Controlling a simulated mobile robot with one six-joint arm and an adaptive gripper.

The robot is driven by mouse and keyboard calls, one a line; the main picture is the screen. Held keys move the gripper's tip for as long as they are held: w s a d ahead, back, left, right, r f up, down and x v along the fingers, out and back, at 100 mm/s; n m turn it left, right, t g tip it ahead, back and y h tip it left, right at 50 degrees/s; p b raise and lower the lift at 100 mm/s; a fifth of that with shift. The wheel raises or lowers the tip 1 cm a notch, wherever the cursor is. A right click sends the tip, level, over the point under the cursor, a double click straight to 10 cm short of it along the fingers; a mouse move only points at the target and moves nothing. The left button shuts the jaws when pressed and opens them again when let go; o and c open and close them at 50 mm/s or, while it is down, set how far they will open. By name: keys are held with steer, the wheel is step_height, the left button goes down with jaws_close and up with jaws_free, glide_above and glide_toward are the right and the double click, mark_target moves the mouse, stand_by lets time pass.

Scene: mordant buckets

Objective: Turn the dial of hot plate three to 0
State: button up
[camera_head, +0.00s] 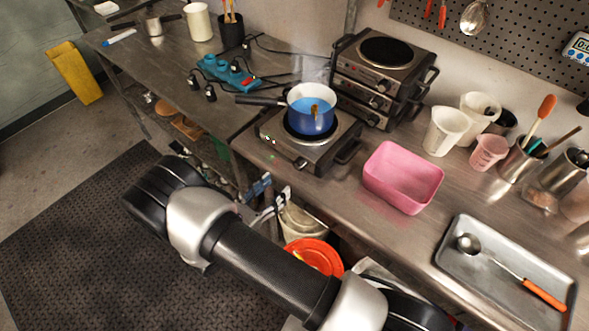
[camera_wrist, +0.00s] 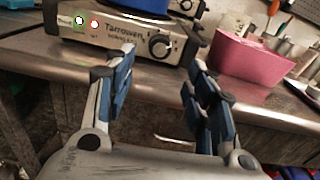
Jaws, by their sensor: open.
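A hot plate (camera_head: 285,150) stands at the counter's front edge with a blue saucepan (camera_head: 311,121) on it. In the wrist view, its front panel (camera_wrist: 110,33) bears the name Tarrowen, a green light and a red light. Its round dial (camera_wrist: 160,46) is at the panel's right; its setting is too small to read. More hot plates (camera_head: 385,72) are stacked behind. I cannot read which plate is number three. My gripper (camera_wrist: 160,78) is open and empty, its blue-padded fingers apart below the panel, the dial lying between them in the picture. It also shows in the head view (camera_head: 268,192), before the counter.
A pink tub (camera_head: 403,177) stands right of the hot plate. A metal tray (camera_head: 505,275) with a ladle lies farther right. A blue power strip (camera_head: 228,72) and cables are on the left bench. An orange-red bucket (camera_head: 314,257) is below the counter.

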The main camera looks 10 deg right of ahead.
mark_target(297, 167)
steer(key=b+x, duration=0.1)
steer(key=x, duration=0.8)
steer(key=shift+w+d, duration=0.15)
steer(key=shift+d, duration=0.05)
steer(key=shift+c, duration=0.2)
steer(key=c, duration=1)
